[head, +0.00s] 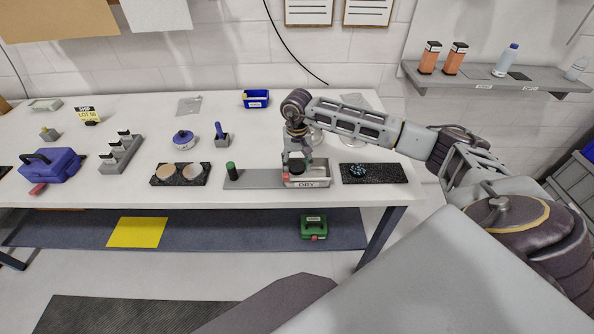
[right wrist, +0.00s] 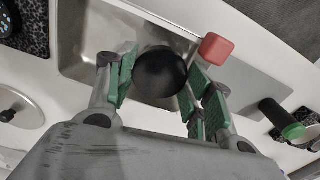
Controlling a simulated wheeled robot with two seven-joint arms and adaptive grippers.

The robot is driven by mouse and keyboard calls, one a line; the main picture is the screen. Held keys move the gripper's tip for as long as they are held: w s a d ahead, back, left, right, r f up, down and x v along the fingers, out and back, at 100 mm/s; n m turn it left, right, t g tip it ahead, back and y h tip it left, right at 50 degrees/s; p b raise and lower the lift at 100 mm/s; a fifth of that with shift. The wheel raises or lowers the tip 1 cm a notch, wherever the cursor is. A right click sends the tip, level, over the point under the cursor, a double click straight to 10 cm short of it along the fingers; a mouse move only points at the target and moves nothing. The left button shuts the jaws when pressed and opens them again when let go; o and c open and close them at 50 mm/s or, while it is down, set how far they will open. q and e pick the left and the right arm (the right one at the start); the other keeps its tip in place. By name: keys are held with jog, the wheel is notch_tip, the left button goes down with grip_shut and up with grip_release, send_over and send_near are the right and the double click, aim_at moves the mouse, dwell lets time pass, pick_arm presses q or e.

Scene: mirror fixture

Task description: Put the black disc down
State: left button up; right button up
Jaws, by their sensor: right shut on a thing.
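The black disc (right wrist: 160,72) sits between the green-padded fingers of my right gripper (right wrist: 158,88) in the right wrist view. The gripper is shut on it. In the head view my right gripper (head: 297,160) points down at the grey tray marked DRY (head: 318,182). The tray's metal inside (right wrist: 85,40) shows behind the disc in the right wrist view. I cannot tell whether the disc touches the tray floor. My left gripper is not in view.
A red block (right wrist: 213,47) is close beside the right fingers. A green-topped black cylinder (head: 232,171) stands left on a grey plate (head: 262,179). A speckled black mat (head: 390,174) lies right of the tray; a dark mat with two round pieces (head: 180,182) lies farther left.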

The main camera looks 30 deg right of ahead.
aim_at(297, 166)
jog(key=shift+f+p, duration=0.35)
jog(key=shift+f, duration=1.5)
jog(key=shift+f, duration=0.15)
jog(key=o, duration=0.8)
jog(key=shift+r, duration=0.2)
notch_tip(297, 166, up, 10)
jog(key=shift+f+b, duration=0.1)
jog(key=shift+b, duration=0.95)
jog(key=shift+r, duration=1.05)
